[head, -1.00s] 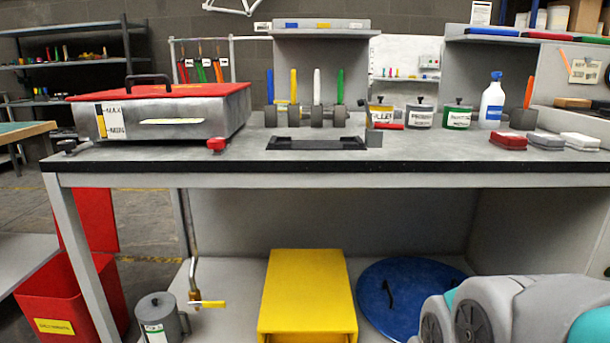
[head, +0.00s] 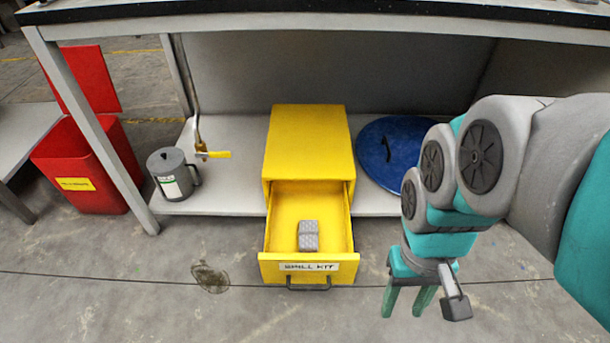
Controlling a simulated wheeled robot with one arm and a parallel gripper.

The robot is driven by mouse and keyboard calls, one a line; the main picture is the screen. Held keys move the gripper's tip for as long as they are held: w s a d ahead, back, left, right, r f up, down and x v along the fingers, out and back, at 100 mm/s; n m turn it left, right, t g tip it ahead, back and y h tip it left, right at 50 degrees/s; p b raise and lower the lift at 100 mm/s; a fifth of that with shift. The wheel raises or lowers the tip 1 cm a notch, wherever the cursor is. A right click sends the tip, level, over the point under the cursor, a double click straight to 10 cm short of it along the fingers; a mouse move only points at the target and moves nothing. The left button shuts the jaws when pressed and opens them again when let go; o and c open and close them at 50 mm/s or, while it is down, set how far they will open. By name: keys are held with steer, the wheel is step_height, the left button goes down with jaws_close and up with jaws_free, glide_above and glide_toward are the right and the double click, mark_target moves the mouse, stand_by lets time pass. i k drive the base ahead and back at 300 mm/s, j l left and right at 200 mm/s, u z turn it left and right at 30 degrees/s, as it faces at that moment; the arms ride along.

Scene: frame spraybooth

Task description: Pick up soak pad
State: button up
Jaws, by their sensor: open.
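A grey quilted soak pad (head: 308,236), seemingly folded or two stacked, lies in the front part of the open drawer of a yellow spill kit cabinet (head: 308,145). The drawer front (head: 306,268) has a white "SPILL KIT" label and a dark handle. My gripper (head: 407,302) has teal fingers that point down and stand apart, with nothing between them. It is to the right of the drawer, apart from it and from the pad.
The cabinet stands below a grey bench (head: 330,18). A blue round lid (head: 396,150) lies to its right. A grey can (head: 172,172), a yellow-handled valve (head: 214,154) and a red bin (head: 85,170) are to its left. A dark stain (head: 210,277) marks the floor.

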mark_target(308, 234)
steer(key=u, duration=0.9)
steer(key=k+l, duration=0.2)
steer(key=k, duration=0.25)
steer(key=k+l+u, duration=0.1)
steer(key=k, duration=0.35)
steer(key=l, duration=0.1)
